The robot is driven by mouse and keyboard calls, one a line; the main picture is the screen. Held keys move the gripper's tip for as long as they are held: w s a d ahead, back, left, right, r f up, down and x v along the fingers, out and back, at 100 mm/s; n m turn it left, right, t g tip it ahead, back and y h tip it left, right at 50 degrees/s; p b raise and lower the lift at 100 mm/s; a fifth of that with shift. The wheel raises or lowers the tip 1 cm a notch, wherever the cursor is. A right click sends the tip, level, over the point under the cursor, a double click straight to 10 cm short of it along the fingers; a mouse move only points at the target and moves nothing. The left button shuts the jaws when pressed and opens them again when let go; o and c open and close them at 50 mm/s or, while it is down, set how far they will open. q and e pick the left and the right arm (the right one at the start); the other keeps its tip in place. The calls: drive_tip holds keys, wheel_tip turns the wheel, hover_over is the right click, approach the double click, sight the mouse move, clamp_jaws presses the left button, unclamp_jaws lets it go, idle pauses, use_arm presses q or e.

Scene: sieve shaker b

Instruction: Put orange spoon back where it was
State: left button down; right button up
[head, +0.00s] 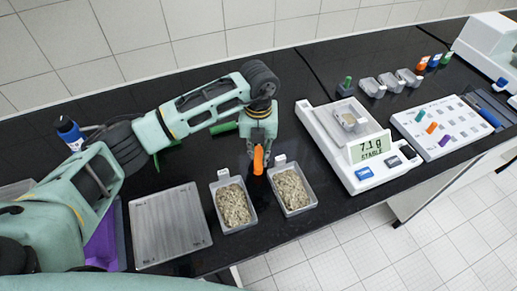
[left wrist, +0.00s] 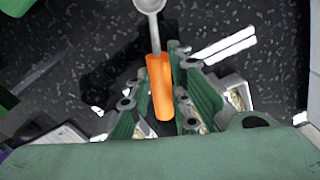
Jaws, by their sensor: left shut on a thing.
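My left gripper (head: 258,148) is shut on the orange spoon (head: 259,162) and holds it over the black bench, just behind the gap between two grey trays of grain. In the left wrist view the spoon's orange handle (left wrist: 160,88) lies between the fingers of my left gripper (left wrist: 160,110), and its grey bowl (left wrist: 150,5) points to the top edge. In the head view the bowl is hidden, and I cannot tell whether the spoon touches the bench. My right gripper is not in view.
The left grain tray (head: 216,189) and right grain tray (head: 313,202) stand in front. A grey plate (head: 170,225) lies left. A scale (head: 330,147) reading 7.1 g, a white board (head: 410,125) with coloured pieces, and small grey trays (head: 372,88) stand right. Green items (head: 223,127) lie behind my arm.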

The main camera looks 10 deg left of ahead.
sight(259, 152)
use_arm(q)
drive_tip(key=shift+f+b, duration=0.55)
drive_tip(key=shift+f, duration=0.1)
drive_tip(key=c, duration=1.5)
unclamp_jaws()
drive_tip(key=shift+c, duration=0.2)
wheel_tip(259, 152, up, 12)
